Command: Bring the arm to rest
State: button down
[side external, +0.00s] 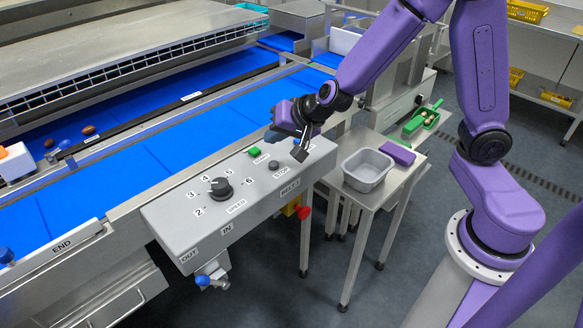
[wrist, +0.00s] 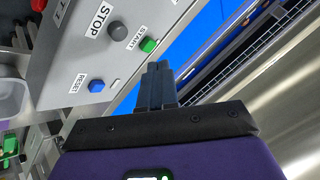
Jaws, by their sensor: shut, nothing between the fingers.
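My gripper (side external: 299,153) hangs at the far right end of the grey control panel (side external: 215,214), near the stop button (side external: 274,164) and the green start button (side external: 254,152). In the wrist view its two dark fingers (wrist: 157,68) are together with nothing between them. Whether the fingertips touch the panel I cannot tell. The blue reset button (wrist: 96,86) shows in the wrist view, left of the fingers; my gripper seems to cover it in the side view. My purple arm is bent and reaches across to the panel from the right.
A blue conveyor (side external: 150,145) runs behind the panel, with several dates at the far left. A grey tub (side external: 368,169) and a purple block (side external: 397,153) stand on a small steel table (side external: 387,187). A green scoop (side external: 421,121) lies behind them.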

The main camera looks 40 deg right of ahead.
jog(key=s+a+r+n+g+y, duration=0.25)
jog(key=s+n, duration=0.35)
jog(key=s, duration=0.4)
jog(key=s+a+r+n+g+y, duration=0.15)
jog(key=s+a+n+g, duration=0.35)
jog(key=s, duration=0.5)
jog(key=s+d+n+g+h, duration=0.1)
jog(key=s+d+n+h, duration=0.4)
jog(key=d, duration=0.8)
jog(key=s+n, duration=0.3)
jog(key=s, duration=0.2)
jog(key=shift+f+n, duration=0.25)
jog(key=shift+n, duration=0.15)
